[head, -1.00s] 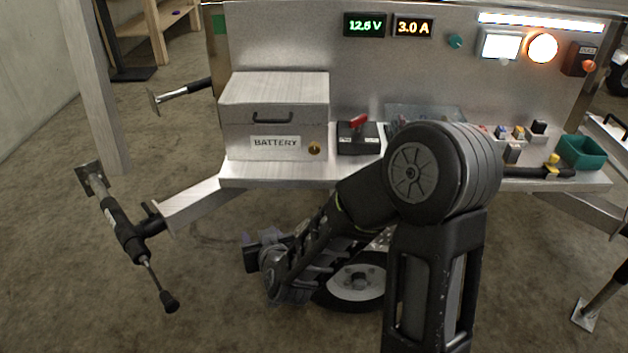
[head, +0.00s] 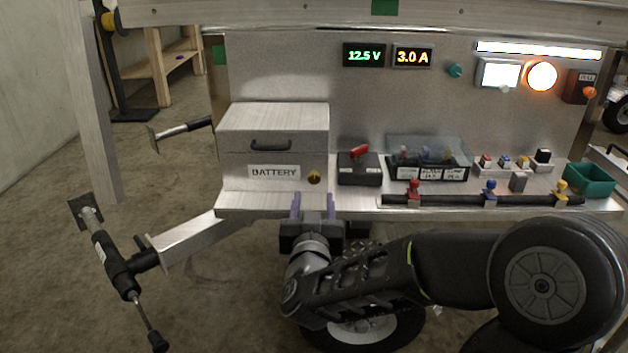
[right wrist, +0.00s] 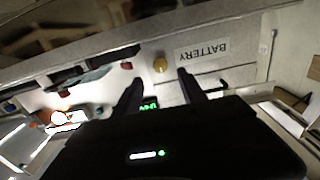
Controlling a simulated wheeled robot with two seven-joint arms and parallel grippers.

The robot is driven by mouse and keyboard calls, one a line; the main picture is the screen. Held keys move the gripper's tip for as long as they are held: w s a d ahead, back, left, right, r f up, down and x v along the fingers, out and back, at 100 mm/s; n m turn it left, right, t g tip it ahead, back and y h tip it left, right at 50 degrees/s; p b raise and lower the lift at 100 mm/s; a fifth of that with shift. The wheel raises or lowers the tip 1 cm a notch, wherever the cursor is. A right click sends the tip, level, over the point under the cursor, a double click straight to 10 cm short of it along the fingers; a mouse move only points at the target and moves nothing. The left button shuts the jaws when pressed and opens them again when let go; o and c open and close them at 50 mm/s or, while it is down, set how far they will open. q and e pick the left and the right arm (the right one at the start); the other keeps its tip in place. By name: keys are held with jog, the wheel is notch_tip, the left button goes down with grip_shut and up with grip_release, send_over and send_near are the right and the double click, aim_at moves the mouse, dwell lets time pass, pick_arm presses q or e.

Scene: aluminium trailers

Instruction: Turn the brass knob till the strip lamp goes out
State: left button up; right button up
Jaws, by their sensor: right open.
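The brass knob (head: 314,177) is on the front of the grey battery box (head: 273,152), right of its BATTERY label. In the right wrist view the knob (right wrist: 160,64) shows just beyond the fingertips. The strip lamp (head: 540,50) is a long bar at the top right of the metal panel and glows white. My right gripper (head: 313,200) is open, with its fingers pointing up at the shelf edge just below the knob in the head view. In the wrist view nothing shows between the fingers (right wrist: 160,79), and the knob appears apart from them. My left gripper is out of view.
A red-handled switch (head: 359,165) and a clear-covered fuse block (head: 429,165) stand right of the box. A black bar (head: 450,201) with coloured clamps runs along the shelf front. A green bin (head: 590,180) is at the right end. An orange lamp (head: 541,76) is lit.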

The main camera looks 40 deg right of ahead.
aim_at(314, 180)
jog(key=p+x, duration=0.2)
jog(key=x, duration=0.3)
jog(key=shift+w+d+f+p, duration=0.1)
jog(key=shift+w+d+p, duration=0.15)
jog(key=shift+w+p, duration=0.1)
jog(key=shift+w+d, duration=0.4)
jog(key=shift+w, duration=0.1)
jog(key=shift+c, duration=0.4)
grip_shut()
